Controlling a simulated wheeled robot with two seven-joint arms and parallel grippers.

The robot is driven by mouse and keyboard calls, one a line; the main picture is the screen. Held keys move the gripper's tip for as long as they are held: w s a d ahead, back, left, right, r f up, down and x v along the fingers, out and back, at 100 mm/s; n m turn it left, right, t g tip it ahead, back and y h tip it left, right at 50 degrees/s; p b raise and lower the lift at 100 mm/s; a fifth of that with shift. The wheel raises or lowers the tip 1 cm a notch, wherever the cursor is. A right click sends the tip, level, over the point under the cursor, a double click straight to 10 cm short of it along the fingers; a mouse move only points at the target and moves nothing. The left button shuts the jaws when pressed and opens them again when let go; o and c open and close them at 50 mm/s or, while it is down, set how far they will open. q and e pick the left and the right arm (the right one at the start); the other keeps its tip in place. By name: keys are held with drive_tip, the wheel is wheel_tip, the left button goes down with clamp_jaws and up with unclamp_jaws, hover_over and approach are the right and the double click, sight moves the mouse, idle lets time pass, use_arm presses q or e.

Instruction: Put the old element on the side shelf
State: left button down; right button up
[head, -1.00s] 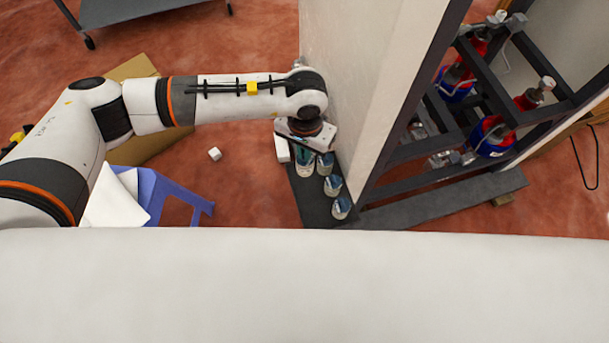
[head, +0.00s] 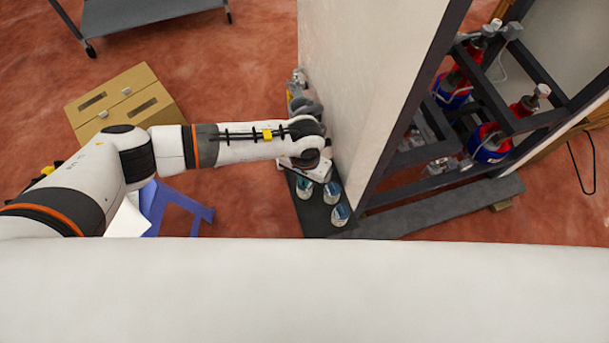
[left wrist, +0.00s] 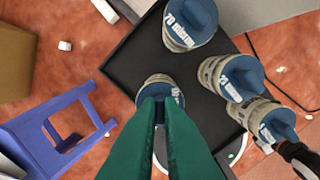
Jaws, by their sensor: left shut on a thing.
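My left gripper (left wrist: 160,108) has green fingers closed on the blue top of one white cylindrical element (left wrist: 158,83) in the left wrist view. This element is over the dark side shelf (left wrist: 125,65); whether its base touches the shelf is hidden. Several similar blue-topped elements, some marked as micron, are around it: one above (left wrist: 188,25) and two to the right (left wrist: 230,77) (left wrist: 266,122). In the head view the left gripper (head: 308,166) is over the shelf (head: 318,222), and its fingertips are hidden. My right gripper is not in view.
The tall pale cabinet wall (head: 360,75) stands close beside the gripper. A blue stool (head: 180,205), a cardboard box (head: 125,100) and a grey cart (head: 150,12) stand on the floor.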

use_arm(q)
drive_tip(key=shift+f, duration=0.2)
drive_tip(key=c, duration=1.6)
unclamp_jaws()
drive_tip(key=shift+r, duration=0.1)
drive_tip(key=shift+r, duration=0.15)
drive_tip(key=shift+w+r, duration=0.1)
drive_tip(key=shift+r, duration=0.15)
wheel_tip(320, 180, up, 12)
drive_tip(key=shift+f+b, duration=0.25)
drive_tip(key=shift+b, duration=0.4)
